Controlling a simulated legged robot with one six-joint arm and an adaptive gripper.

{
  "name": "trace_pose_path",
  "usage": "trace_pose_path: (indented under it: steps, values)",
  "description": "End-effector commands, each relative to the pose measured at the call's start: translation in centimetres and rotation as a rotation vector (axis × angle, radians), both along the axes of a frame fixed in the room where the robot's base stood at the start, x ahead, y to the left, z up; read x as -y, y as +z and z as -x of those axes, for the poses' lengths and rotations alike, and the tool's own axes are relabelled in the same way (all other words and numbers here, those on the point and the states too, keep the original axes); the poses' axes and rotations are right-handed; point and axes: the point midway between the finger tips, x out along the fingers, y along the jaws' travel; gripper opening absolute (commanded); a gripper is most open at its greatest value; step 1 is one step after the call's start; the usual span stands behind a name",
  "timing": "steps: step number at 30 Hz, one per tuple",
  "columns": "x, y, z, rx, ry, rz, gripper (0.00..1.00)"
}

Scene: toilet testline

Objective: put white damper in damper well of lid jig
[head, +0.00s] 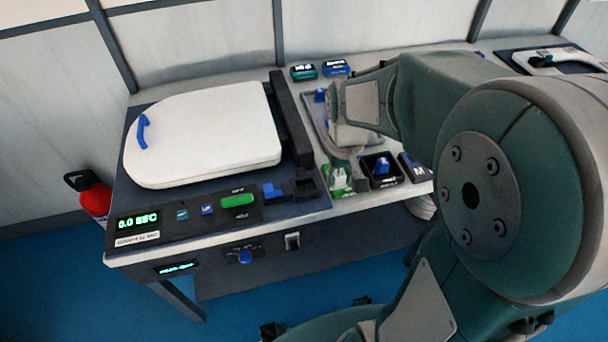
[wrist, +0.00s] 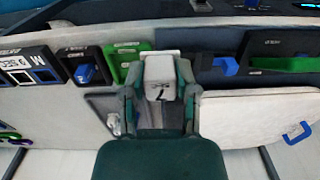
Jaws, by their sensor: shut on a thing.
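My gripper (head: 348,152) is low over the right part of the bench, beside the green tray (head: 341,183), and my arm partly covers it. In the wrist view my gripper (wrist: 159,82) has its two fingers on either side of a pale block, the white damper (wrist: 159,72), and is shut on it. The damper's lower end is hidden. The green tray also shows in the wrist view (wrist: 117,73), just beyond the fingers. The dark lid jig (head: 294,208) carries a large white lid (head: 205,135). At its front right corner are a black recessed block (head: 306,188) and a blue piece (head: 272,191).
A black tray with a blue part (head: 382,167) and a dark box marked M (head: 415,168) stand right of the green tray. A black upright rail (head: 291,120) runs along the jig's right side.

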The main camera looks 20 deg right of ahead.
Motion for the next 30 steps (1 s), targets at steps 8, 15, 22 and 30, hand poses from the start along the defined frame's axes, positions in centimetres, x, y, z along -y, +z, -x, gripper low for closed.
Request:
trace_pose_path:
  steps: [8, 15, 22, 30]
  values:
    - [-2.7, -2.5, -5.1, -0.003, 0.006, 0.009, 0.0]
    - [-3.1, -6.3, -8.0, -0.004, 0.005, 0.005, 0.0]
    - [-3.4, -7.8, -9.3, -0.001, 0.003, 0.004, 0.0]
    - [-3.9, -11.2, -9.7, -0.001, 0.003, 0.007, 0.0]
